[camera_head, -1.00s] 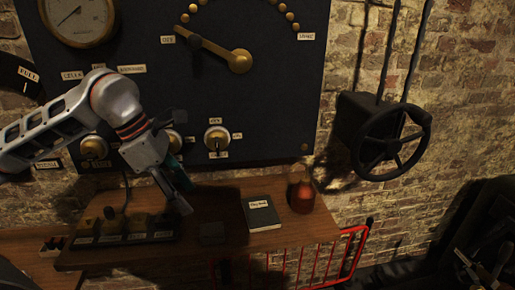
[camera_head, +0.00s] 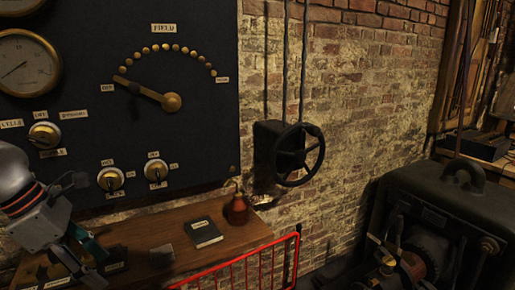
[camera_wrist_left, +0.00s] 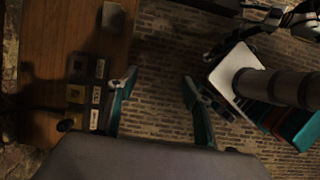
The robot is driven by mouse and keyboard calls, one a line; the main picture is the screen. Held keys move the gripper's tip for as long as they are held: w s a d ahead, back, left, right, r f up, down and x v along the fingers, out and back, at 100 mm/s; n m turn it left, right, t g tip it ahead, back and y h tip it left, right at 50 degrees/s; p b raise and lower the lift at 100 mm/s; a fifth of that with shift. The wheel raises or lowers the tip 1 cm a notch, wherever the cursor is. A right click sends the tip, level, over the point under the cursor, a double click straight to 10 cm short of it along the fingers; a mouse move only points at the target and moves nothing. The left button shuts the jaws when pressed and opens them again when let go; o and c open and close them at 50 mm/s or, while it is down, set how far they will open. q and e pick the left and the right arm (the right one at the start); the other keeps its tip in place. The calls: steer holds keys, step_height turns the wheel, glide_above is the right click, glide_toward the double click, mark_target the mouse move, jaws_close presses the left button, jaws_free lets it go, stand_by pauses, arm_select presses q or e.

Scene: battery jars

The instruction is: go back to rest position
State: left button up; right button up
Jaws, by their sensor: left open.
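My left gripper (camera_head: 88,262) is at the lower left in the head view, in front of the wooden bench (camera_head: 180,215). Its jaws are open and nothing is seen between them. In the left wrist view the two teal-lined fingers of the left gripper (camera_wrist_left: 160,100) stand wide apart over the brick floor, with the bench edge (camera_wrist_left: 50,60) to their left.
A black handwheel (camera_head: 298,155) is on the brick wall. A large dark machine (camera_head: 440,210) stands at right.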

arm_select(q)
steer(key=d+f+n+t+h, duration=0.1)
steer(key=d+n+t+h, duration=0.1)
steer(key=d+n+h, duration=0.8)
steer(key=d+f+n+t+h, duration=0.15)
steer(key=d+h, duration=0.45)
steer(key=d, duration=0.9)
steer(key=w+a+f+n+t+y, duration=0.1)
steer(key=a+f+n+t+y, duration=0.25)
steer(key=f+n, duration=0.35)
steer(key=w+a+f+n+t+y+p, duration=0.1)
steer(key=a+f+n+t+y, duration=0.15)
steer(key=f+n+y, duration=0.5)
steer(key=w+a+f+n+t+y, duration=0.15)
steer(key=f+n+t, duration=0.3)
steer(key=n, duration=0.45)
steer(key=s+a+f+n+g+y, duration=0.2)
steer(key=s+f+n+g+y, duration=0.3)
steer(key=s+f, duration=0.9)
step_height(320, 180, down, 5)
steer(key=n+g, duration=0.1)
steer(key=n, duration=0.2)
steer(key=shift+s+a+r, duration=0.15)
steer(key=shift+s+a, duration=0.25)
